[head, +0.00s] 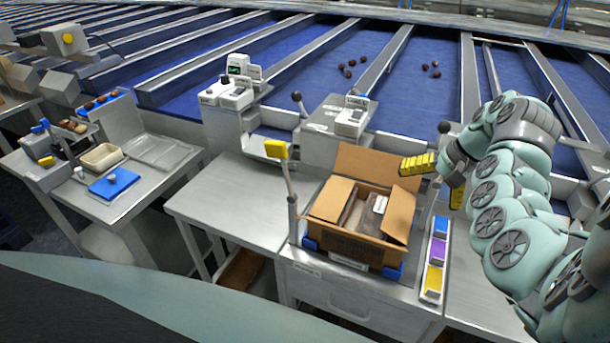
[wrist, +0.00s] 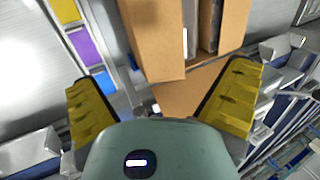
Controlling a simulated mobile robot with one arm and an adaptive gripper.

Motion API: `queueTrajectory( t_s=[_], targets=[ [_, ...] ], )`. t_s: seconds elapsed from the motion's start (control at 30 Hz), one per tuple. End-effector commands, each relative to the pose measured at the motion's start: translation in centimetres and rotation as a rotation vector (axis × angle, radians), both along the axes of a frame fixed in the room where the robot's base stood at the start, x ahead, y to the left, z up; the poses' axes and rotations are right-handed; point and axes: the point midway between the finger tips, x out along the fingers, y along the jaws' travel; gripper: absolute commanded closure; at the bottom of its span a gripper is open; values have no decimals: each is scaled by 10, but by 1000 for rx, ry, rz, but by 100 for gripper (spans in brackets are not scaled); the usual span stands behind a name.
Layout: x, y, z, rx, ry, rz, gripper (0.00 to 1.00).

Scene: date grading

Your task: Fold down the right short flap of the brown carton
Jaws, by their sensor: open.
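The brown carton (head: 345,238) stands on the metal bench with its top open and dark contents inside. Its right short flap (head: 398,214) stands up, leaning slightly outward; in the wrist view a cardboard flap (wrist: 152,45), which seems to be this one, lies ahead of the fingers. The back flap (head: 378,168) stands raised. The left short flap (head: 332,197) tilts over the opening. My gripper (head: 437,181) is open and empty, above and to the right of the carton's back right corner. Its yellow fingers (wrist: 162,102) are spread wide in the wrist view, apart from the flap.
A strip of yellow, purple and blue trays (head: 436,252) lies right of the carton. A grey device (head: 350,122) and blue sorting lanes (head: 345,70) lie behind. The bench left of the carton (head: 235,200) is clear.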

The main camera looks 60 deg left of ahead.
Motion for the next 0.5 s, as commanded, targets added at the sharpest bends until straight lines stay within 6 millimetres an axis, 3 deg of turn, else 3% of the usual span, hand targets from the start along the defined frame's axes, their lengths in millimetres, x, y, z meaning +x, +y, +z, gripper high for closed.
queueTrajectory(
  t_s=[0.5],
  targets=[
    [6, -9, 22, 0, -1, -3, 0]
  ],
)
